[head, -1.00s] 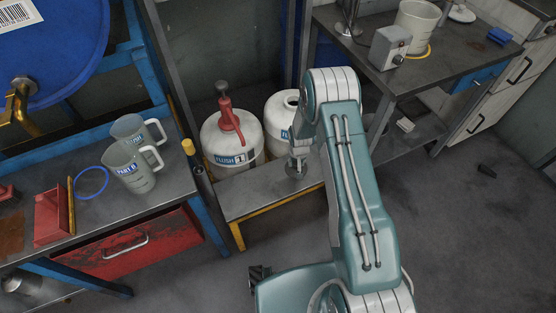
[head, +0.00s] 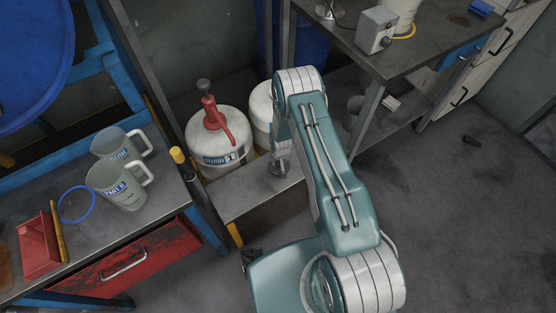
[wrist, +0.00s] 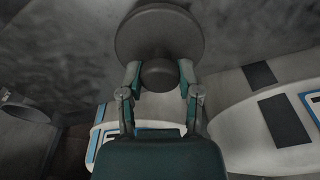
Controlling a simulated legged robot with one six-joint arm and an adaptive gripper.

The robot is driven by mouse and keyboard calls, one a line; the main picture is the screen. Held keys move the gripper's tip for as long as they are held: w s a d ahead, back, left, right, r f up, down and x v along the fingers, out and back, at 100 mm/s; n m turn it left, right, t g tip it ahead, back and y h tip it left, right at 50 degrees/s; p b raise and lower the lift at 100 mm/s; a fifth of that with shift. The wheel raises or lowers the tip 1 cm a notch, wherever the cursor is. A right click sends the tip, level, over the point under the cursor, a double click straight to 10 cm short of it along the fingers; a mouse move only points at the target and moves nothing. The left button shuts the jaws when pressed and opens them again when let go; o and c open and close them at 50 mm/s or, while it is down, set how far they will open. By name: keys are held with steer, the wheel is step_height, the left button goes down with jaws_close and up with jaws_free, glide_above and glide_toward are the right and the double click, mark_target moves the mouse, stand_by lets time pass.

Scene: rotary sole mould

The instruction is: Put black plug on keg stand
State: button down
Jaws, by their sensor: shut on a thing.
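The dark plug (wrist: 160,35), a wide round disc with a knob, is in the wrist view. My gripper (wrist: 160,78) is shut on its knob. In the head view, my gripper (head: 279,152) and the plug's disc (head: 278,170) are at the keg stand (head: 245,198), a low grey metal ledge with a yellow leg in front of the kegs. The disc is over the ledge's right part. I cannot tell whether it touches the surface. My arm hides part of the ledge.
A white keg (head: 215,135) with a red handle stands behind the ledge. A second white keg (head: 261,110) is partly hidden by my arm. Two jugs (head: 125,185) stand on the left bench. A dark table (head: 430,45) is at the right. The ledge's left part is clear.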

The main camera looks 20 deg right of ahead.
steer(key=shift+c, duration=1.5)
jaws_free()
steer(key=shift+d, duration=0.25)
steer(key=shift+a, duration=0.25)
